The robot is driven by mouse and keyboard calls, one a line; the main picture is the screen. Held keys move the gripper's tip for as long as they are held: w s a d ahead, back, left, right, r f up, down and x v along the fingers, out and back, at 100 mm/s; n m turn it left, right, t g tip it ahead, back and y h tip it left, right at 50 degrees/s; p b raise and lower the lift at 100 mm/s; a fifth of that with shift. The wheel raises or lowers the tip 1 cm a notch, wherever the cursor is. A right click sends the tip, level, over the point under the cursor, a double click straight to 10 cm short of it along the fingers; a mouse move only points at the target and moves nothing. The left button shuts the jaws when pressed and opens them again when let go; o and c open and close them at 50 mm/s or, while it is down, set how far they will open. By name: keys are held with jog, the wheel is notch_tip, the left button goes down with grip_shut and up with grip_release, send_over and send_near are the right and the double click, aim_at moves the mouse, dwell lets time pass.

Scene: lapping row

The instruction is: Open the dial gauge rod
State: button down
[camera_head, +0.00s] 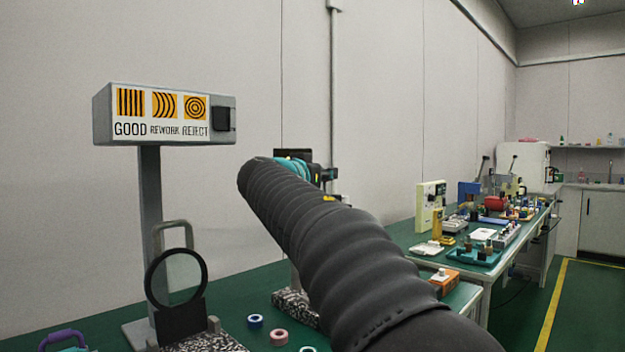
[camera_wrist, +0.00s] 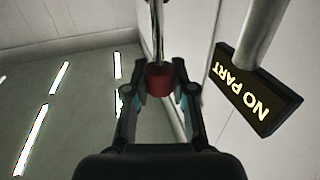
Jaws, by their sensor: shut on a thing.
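In the wrist view my gripper (camera_wrist: 160,88) is closed around a red knob (camera_wrist: 159,76), one finger on each side of it. A thin shiny metal rod (camera_wrist: 155,25) runs from the knob toward the top of the picture. I take this to be the dial gauge rod. A dark display reading "NO PART" (camera_wrist: 258,92) hangs on a grey post to the right of the knob, apart from my fingers. In the head view my dark ribbed arm covers most of the gauge, the knob and my fingertips. A speckled stone base (camera_head: 296,306) shows below the arm.
A grey sign box with GOOD, REWORK and REJECT (camera_head: 165,115) stands on a post at left. A round glass in a black ring (camera_head: 176,281) stands below it. Small blue (camera_head: 256,321) and pink (camera_head: 278,338) rings lie on the green bench. A cluttered bench (camera_head: 490,262) stands at right.

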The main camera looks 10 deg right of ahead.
jog(key=c, duration=0.9)
grip_release()
jog(key=shift+r, duration=0.3)
jog(key=shift+c, duration=0.2)
jog(key=shift+f, duration=0.1)
jog(key=shift+a, duration=0.1)
jog(key=v, duration=1.2)
